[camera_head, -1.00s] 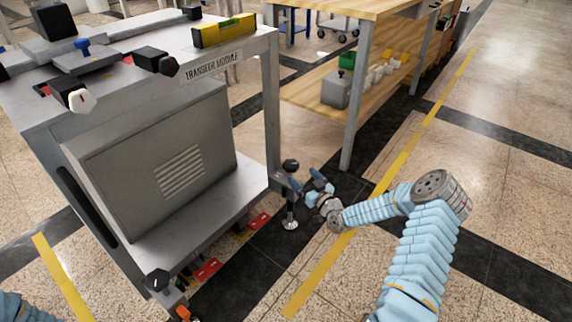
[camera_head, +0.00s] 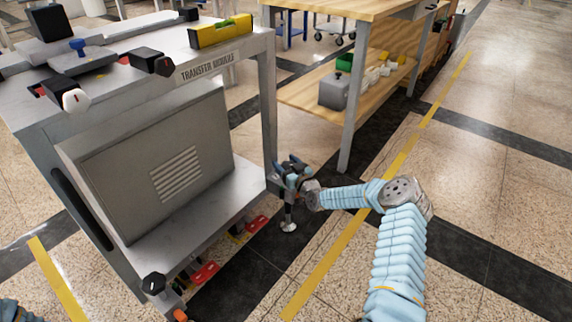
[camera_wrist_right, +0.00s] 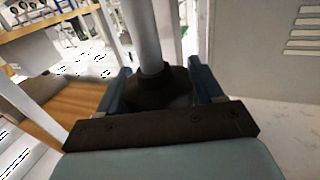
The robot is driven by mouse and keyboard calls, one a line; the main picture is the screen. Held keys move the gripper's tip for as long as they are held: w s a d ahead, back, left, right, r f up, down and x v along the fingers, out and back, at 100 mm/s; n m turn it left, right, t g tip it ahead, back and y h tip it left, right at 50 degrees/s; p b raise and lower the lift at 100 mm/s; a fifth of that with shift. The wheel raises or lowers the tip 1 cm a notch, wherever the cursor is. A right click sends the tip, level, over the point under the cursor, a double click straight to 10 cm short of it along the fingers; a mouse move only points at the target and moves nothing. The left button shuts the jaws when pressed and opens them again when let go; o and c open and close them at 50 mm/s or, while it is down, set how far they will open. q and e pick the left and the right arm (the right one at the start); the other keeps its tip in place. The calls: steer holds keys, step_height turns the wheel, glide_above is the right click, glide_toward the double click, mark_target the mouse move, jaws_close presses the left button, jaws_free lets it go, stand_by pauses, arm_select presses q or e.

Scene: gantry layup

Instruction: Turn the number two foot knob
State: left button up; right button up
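The transfer module (camera_head: 200,85) is a grey metal frame, with a black-knobbed levelling foot at its right front leg. In the head view my right gripper (camera_head: 290,170) is at that foot's knob, which it mostly hides; the round foot pad (camera_head: 289,226) shows below on the floor. In the right wrist view the black knob (camera_wrist_right: 155,88), with a grey post above it, sits between the two blue fingers of my right gripper (camera_wrist_right: 160,88). The fingers are spread on either side; firm contact does not show. Another black foot knob (camera_head: 154,284) is at the near corner. My left gripper is out of view.
Red-marked plates (camera_head: 205,272) lie beneath the module's lower shelf. A wooden workbench (camera_head: 335,8) with a lower shelf stands behind my right gripper. Open floor with a yellow line (camera_head: 345,240) lies to the right of the module.

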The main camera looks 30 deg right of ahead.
steer(key=c, duration=0.6)
steer(key=shift+r+m+h+p, duration=0.1)
steer(key=shift+m+h+p, duration=0.35)
steer(key=shift+h, duration=0.25)
steer(key=shift+m+h+p, duration=0.45)
steer(key=shift+m+h, duration=0.1)
steer(key=shift+h, duration=0.35)
steer(key=shift+d+m+g+h, duration=0.25)
steer(key=shift+m+h, duration=0.45)
steer(key=shift+h, duration=0.4)
steer(key=shift+s+d+m+g+h, duration=0.1)
steer(key=shift+m+g+h, duration=0.45)
steer(key=shift+h, duration=0.3)
steer(key=shift+s+d+m+g+h, duration=0.1)
steer(key=shift+m+g+h, duration=0.2)
steer(key=shift+m+h, duration=0.45)
steer(key=shift+h, duration=0.3)
steer(key=o, duration=1)
